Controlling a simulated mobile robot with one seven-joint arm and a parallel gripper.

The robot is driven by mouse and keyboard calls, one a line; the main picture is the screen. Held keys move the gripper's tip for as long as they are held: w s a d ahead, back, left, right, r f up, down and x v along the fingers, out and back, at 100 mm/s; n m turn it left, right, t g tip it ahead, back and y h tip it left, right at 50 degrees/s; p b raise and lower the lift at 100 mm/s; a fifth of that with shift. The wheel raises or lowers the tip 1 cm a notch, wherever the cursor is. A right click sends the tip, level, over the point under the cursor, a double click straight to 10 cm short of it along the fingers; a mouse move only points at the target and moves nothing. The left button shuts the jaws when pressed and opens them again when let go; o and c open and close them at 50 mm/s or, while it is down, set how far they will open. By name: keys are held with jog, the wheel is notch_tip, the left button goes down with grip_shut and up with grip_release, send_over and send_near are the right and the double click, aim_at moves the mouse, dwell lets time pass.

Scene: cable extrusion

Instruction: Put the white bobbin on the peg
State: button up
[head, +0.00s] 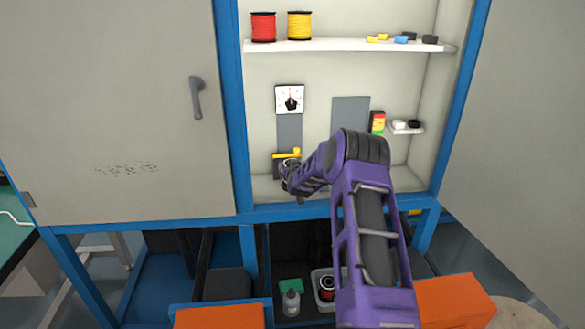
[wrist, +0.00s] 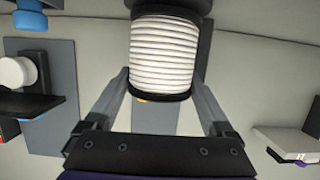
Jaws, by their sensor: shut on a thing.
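The white bobbin (wrist: 165,52), wound with white cable between black end flanges, is between the two grey fingers of my gripper (wrist: 165,85) in the wrist view. The gripper is shut on it. In the head view my gripper (head: 290,180) is low in the cabinet, in front of a dark holder with a yellow bar (head: 287,154); the bobbin is mostly hidden there. A dark upright part (wrist: 205,35) shows behind the bobbin in the wrist view. I cannot make out the peg clearly, nor whether the bobbin touches it.
A white dial (head: 289,99) is above the holder. A grey panel (head: 350,115), a coloured stack (head: 377,122) and a small shelf (head: 408,129) are to the right. Red (head: 263,27) and yellow (head: 299,26) bobbins stand on the upper shelf (head: 340,45). Blue cabinet posts (head: 232,105) flank the opening.

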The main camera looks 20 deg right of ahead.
jog(key=shift+f+b, duration=0.3)
jog(key=shift+f, duration=0.1)
jog(key=o, duration=1.3)
jog(key=shift+r, duration=0.1)
jog(key=shift+o, duration=0.2)
jog(key=shift+r, duration=0.1)
jog(key=shift+r+p, duration=0.2)
jog(key=shift+p, duration=0.25)
jog(key=shift+s+a, duration=0.1)
jog(key=shift+s, duration=0.25)
jog(key=v, duration=1.1)
jog(key=shift+s, duration=0.1)
